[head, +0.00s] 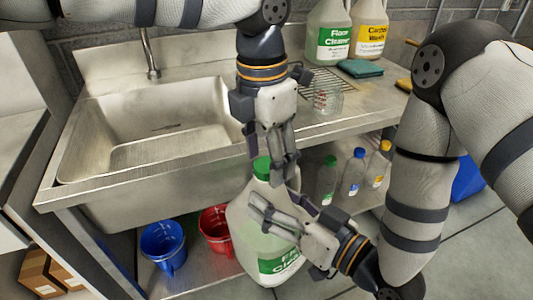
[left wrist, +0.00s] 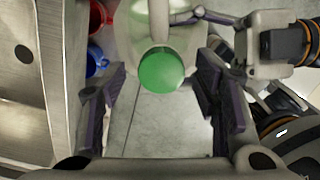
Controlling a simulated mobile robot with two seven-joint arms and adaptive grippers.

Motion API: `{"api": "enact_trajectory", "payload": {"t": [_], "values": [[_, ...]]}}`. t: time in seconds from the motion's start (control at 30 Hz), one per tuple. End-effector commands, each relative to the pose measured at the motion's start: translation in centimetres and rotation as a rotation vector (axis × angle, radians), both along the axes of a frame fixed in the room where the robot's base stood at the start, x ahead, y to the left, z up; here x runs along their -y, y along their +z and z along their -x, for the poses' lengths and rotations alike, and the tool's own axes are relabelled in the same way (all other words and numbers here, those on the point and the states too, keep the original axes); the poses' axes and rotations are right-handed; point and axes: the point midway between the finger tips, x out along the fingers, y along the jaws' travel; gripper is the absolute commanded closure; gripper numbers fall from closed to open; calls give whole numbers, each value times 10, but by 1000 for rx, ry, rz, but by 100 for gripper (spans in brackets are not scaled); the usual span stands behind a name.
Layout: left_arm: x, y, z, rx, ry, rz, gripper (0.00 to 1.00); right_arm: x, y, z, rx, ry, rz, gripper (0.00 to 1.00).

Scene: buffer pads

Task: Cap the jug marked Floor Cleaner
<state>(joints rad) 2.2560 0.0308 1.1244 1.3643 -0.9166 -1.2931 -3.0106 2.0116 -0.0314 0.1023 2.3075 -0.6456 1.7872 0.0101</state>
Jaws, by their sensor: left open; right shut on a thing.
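A large translucent jug (head: 243,243) with a green label (head: 278,265) is held upright in front of the counter; its label is partly readable, ending in what looks like "Cleaner". A green cap (head: 262,166) sits at the jug's mouth, and it also shows as a round disc in the left wrist view (left wrist: 161,70). My left gripper (head: 277,166) points down over the cap. It is open, with a finger on either side and gaps between. My right gripper (head: 270,208) is shut on the jug near its upper part; the exact grip is partly hidden by its fingers.
A green-labelled jug (head: 328,40) and a yellow-labelled jug (head: 369,35) stand at the counter's back. A clear glass (head: 328,98) and teal sponge (head: 360,68) are near them. The sink (head: 150,125) is left. Blue (head: 163,250) and red buckets (head: 216,232) and several small bottles (head: 352,172) stand below.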

Motion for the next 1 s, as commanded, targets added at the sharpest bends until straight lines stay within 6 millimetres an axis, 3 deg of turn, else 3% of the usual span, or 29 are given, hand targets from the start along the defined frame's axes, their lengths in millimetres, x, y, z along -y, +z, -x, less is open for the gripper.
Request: {"api": "enact_trajectory", "payload": {"t": [0.33,0.73,0.87,1.0], "values": [[-1,43,1,3,0,1,44,0,4,-1,11,-1,-6,100],[-1,47,2,0,52,0,48,0,4,-1,11,-1,-6,100],[-1,48,3,-14,364,2,48,0,4,-1,11,-1,-6,100],[-2,51,4,-36,913,4,48,0,4,-1,11,-1,-6,100]]}}
